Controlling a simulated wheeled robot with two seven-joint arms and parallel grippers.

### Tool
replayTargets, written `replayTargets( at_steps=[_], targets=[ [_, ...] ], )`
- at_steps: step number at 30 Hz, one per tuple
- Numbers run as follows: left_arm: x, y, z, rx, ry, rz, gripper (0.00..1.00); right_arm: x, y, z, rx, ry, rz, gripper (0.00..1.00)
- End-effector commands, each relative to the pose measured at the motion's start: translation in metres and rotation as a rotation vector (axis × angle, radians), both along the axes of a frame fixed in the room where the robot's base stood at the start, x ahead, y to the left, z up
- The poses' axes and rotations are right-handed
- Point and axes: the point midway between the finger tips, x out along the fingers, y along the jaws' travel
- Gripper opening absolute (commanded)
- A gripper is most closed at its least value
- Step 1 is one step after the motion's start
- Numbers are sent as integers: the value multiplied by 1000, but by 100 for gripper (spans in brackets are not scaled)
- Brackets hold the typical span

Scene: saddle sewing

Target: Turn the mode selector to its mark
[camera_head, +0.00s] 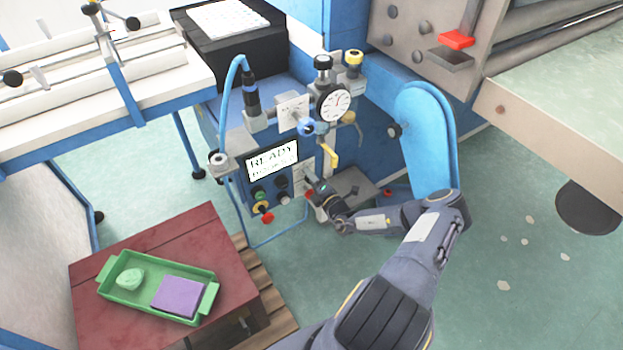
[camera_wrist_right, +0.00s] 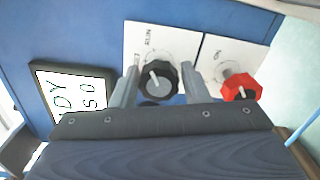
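The mode selector (camera_wrist_right: 160,80) is a black round knob with a white pointer line, on a white label plate (camera_wrist_right: 180,40) with "RUN" printed on it. In the right wrist view the pointer line leans a little left of straight up, roughly toward "RUN". My right gripper (camera_wrist_right: 160,84) is open, with one finger on each side of the knob. A narrow gap shows beside each finger, and I cannot tell how deep the fingers reach. In the head view my right gripper (camera_head: 317,190) is at the panel's right side and largely hides the selector. My left gripper is out of view.
A red knob (camera_wrist_right: 241,87) beside an "ON" label sits close to my right finger. The panel display (camera_head: 272,160) reads "READY". Several buttons lie below it, and a yellow lever (camera_head: 330,156) hangs just above my gripper. A green tray (camera_head: 140,300) stands at lower left.

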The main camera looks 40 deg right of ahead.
Motion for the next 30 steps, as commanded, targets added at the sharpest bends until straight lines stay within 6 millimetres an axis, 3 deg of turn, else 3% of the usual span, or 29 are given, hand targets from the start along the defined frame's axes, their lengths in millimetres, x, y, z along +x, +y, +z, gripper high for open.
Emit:
replayTargets(
  at_steps=[3,13,24,30],
  targets=[
    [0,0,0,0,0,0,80,0,0,0,-1,-1,0,57],
    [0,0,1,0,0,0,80,-3,0,1,-3,-1,-2,57],
    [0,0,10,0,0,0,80,-60,5,1,-2,1,-2,57],
    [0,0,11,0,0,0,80,-76,8,1,-3,-2,0,57]
  ],
)
